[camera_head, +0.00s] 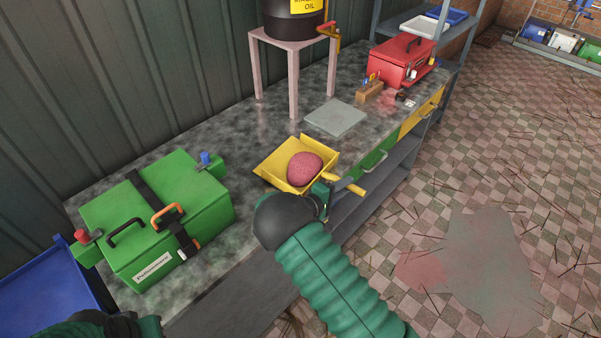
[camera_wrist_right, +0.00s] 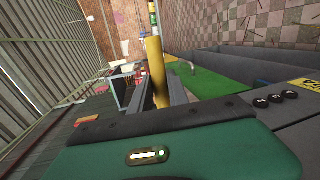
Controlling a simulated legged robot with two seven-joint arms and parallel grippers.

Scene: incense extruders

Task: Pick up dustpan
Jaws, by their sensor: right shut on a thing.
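The yellow dustpan (camera_head: 276,167) is at the front edge of the grey workbench in the head view, with a pink-red lump (camera_head: 305,169) in its pan. Its yellow handle (camera_head: 347,188) points right, out past the bench edge. My right gripper (camera_head: 326,191) is at the handle, shut on it. In the right wrist view the yellow handle (camera_wrist_right: 154,62) stands between the two grey fingers (camera_wrist_right: 157,95). Of my left arm only a dark green and black part shows at the bottom left of the head view; its fingers are hidden.
A green box machine (camera_head: 160,220) stands left on the workbench (camera_head: 222,132), a red one (camera_head: 403,62) at the far right. A grey plate (camera_head: 335,117) lies behind the dustpan. A pink stand (camera_head: 290,44) holds a black oil drum (camera_head: 292,22). Sticks litter the tiled floor (camera_head: 500,150).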

